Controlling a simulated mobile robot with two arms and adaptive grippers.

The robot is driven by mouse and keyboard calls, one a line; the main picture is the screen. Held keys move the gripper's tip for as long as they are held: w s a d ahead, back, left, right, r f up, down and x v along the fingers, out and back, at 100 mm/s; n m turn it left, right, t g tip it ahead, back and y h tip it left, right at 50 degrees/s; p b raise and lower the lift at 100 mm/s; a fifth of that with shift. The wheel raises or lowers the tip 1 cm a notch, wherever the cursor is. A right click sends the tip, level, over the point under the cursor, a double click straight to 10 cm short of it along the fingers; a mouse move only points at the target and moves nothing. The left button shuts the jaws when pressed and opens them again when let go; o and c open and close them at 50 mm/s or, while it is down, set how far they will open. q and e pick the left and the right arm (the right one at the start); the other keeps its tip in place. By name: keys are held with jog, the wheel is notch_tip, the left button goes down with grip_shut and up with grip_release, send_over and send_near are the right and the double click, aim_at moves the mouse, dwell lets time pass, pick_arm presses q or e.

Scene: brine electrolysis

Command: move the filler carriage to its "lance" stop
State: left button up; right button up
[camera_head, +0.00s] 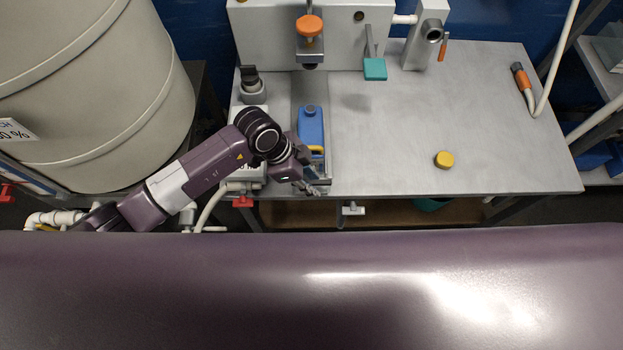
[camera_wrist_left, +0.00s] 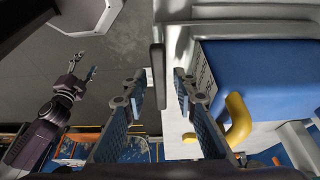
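The blue block with a yellow handle, apparently the filler carriage (camera_head: 311,126), sits on a metal track at the left of the bench. It fills the right of the left wrist view (camera_wrist_left: 265,80), with its yellow handle (camera_wrist_left: 238,120) beside the fingers. My left gripper (camera_head: 318,188) is at the bench's front edge, just in front of the carriage. In the wrist view its two fingers (camera_wrist_left: 158,95) are apart. A dark upright bar (camera_wrist_left: 157,75) shows between them; I cannot tell if they touch it. My right gripper (camera_wrist_left: 83,68) hangs empty, fingers apart.
A grey machine (camera_head: 270,35) with an orange knob (camera_head: 309,26) and a teal paddle (camera_head: 375,69) stands at the back. A large beige tank (camera_head: 100,90) stands left.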

pick_arm(q)
grip_shut()
dwell(0.4)
